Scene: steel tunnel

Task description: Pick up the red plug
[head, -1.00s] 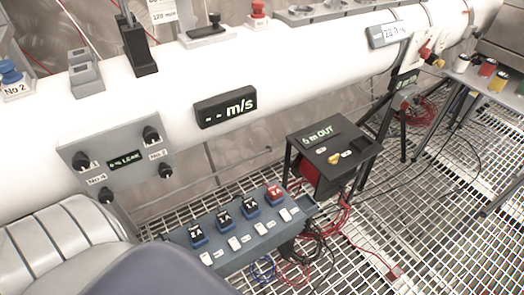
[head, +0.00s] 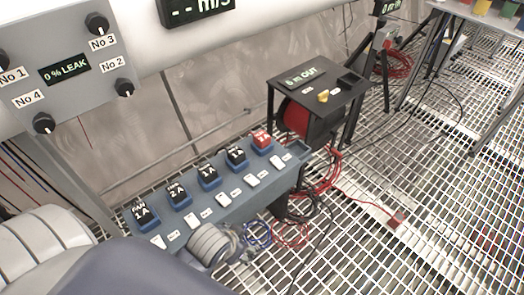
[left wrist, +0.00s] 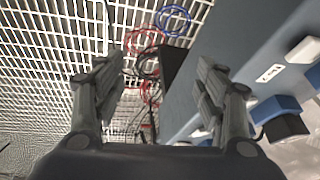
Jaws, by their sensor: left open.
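A small red plug-like piece (head: 397,217) lies on the floor grating at the end of a red cable, right of centre in the head view. A red block (head: 262,138), labelled but blurred, sits in the far end socket of the blue-grey strip (head: 215,205), beside several black blocks. I cannot tell which of these two is the red plug. My left gripper (left wrist: 152,85) is open and empty in the left wrist view, above the grating and beside the strip. In the head view it (head: 240,240) shows partly at the strip's near side. My right gripper is not in view.
A black stand with a red reel (head: 297,118) and a yellow knob stands behind the strip. Red, blue and black cables (head: 290,235) coil on the grating. A grey leak panel (head: 65,65) is at upper left. Open grating lies at lower right.

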